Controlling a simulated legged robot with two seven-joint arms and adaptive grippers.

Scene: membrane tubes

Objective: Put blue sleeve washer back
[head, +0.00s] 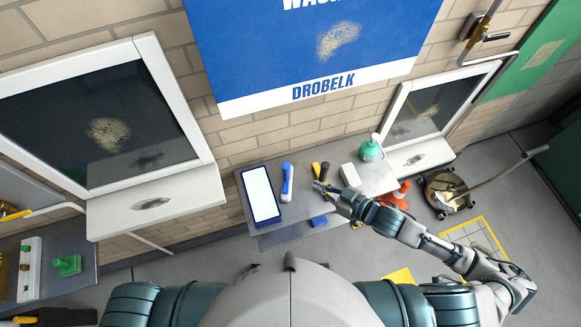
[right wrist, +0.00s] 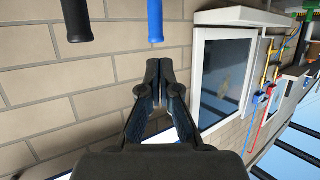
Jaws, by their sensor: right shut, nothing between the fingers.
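A blue and white upright thing (head: 286,182) stands on the grey table under the blue poster in the head view. I cannot tell for certain that it is the blue sleeve washer. A smaller blue piece (head: 319,220) lies near the table's front edge. My right gripper (head: 322,187) is over the table, to the right of the blue and white thing and apart from it. In the right wrist view its fingers (right wrist: 158,68) are shut and empty. A blue rod (right wrist: 155,20) ends just beyond the fingertips, not between them. My left gripper is not in view.
A black rod (right wrist: 75,18) is left of the blue one. On the table are a white-screened tablet (head: 261,195), a white block (head: 350,175) and a green bottle (head: 370,150). Orange cones (head: 401,190) stand at its right. Windows (head: 108,130) flank the table.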

